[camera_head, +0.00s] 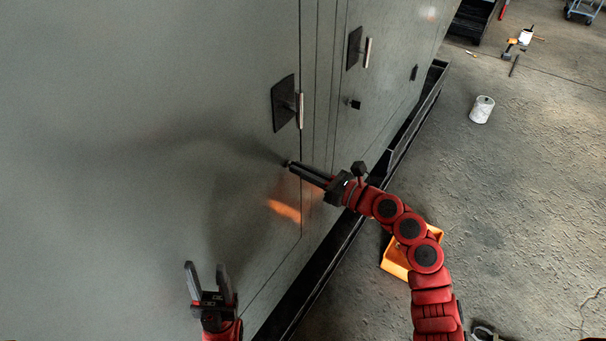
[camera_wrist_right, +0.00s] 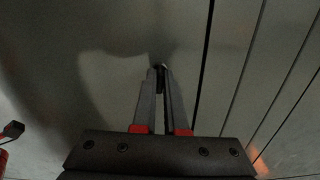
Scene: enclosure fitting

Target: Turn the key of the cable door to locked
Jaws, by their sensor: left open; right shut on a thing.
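The grey cabinet door (camera_head: 200,110) fills the left of the head view, with a dark handle plate (camera_head: 284,103) near its right edge. Below that handle, the small dark key (camera_head: 286,163) sits at the door face, mostly hidden by my fingertips. My right gripper (camera_head: 291,166) is shut on it. In the right wrist view the two fingers of my right gripper (camera_wrist_right: 161,75) converge on the key (camera_wrist_right: 160,67); its turn angle cannot be told. My left gripper (camera_head: 207,268) is open and empty, at the lower left in front of the door.
A neighbouring door has another handle (camera_head: 356,48) and a small dark key or knob (camera_head: 352,103). A yellow-orange bin (camera_head: 396,263) lies on the floor beneath my right arm.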

